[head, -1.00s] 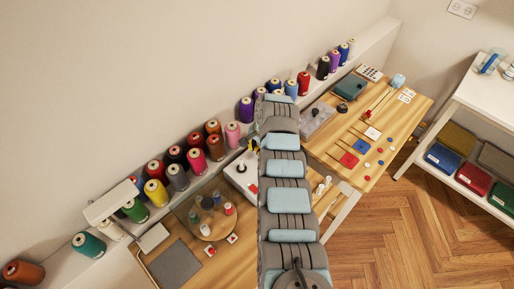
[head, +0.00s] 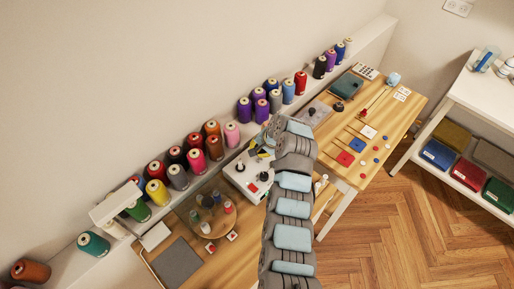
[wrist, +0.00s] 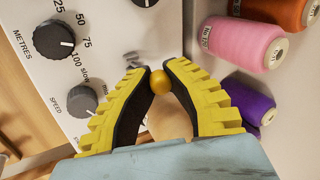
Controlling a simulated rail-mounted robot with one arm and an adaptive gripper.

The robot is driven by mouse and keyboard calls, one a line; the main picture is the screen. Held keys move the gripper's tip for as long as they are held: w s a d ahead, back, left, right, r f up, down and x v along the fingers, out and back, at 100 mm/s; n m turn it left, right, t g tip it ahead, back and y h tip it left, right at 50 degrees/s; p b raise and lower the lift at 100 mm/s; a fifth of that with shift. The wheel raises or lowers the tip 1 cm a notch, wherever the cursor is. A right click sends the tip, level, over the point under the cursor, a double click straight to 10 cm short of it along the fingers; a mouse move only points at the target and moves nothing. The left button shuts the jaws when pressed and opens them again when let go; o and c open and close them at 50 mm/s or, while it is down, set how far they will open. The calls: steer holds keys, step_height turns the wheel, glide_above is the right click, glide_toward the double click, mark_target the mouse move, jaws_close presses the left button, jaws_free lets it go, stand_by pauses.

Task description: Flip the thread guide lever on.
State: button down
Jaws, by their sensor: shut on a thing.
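The white winder machine (head: 238,178) stands on the wooden bench in the head view, with dark knobs and a red button on top. In the wrist view its white panel (wrist: 88,62) carries a METRES dial (wrist: 53,39) and a SPEED dial (wrist: 82,101). The thread guide lever shows as a round golden knob (wrist: 160,84); its stem is mostly hidden. My gripper (wrist: 160,76) has its two yellow-and-black fingertips closed on this knob, one at each side. In the head view my gripper (head: 264,154) is small at the machine's back right edge, partly hidden by my arm.
A pink spool (wrist: 243,43) and a purple spool (wrist: 241,101) are close to my right finger in the wrist view. Several spools line the wall shelf behind the machine. A round wooden spool stand (head: 211,222) is at its front left. A glue-grey box (head: 313,113) lies to its right.

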steer(key=shift+s+d+f+t+y+b, duration=0.1)
steer(key=shift+s+d+t+y+b, duration=0.2)
steer(key=shift+t+y, duration=0.2)
steer(key=shift+s+d+f+t+y+b, duration=0.15)
steer(key=shift+d+t+y+b, duration=0.15)
steer(key=shift+t+y, duration=0.2)
steer(key=shift+s+d+f+t+y+b, duration=0.2)
steer(key=shift+s+t+y+b, duration=0.15)
steer(key=shift+b, duration=0.4)
steer(key=t+y+b, duration=0.1)
steer(key=b, duration=0.1)
steer(key=shift+s+d+t+y+b, duration=0.25)
steer(key=shift+d+t+y+b, duration=0.05)
steer(key=shift+t+y, duration=0.05)
steer(key=shift+s+r+b, duration=0.1)
steer(key=shift+b, duration=0.2)
steer(key=shift+y, duration=0.3)
steer(key=c, duration=1)
jaws_free()
steer(key=shift+r, duration=0.1)
steer(key=shift+d, duration=0.1)
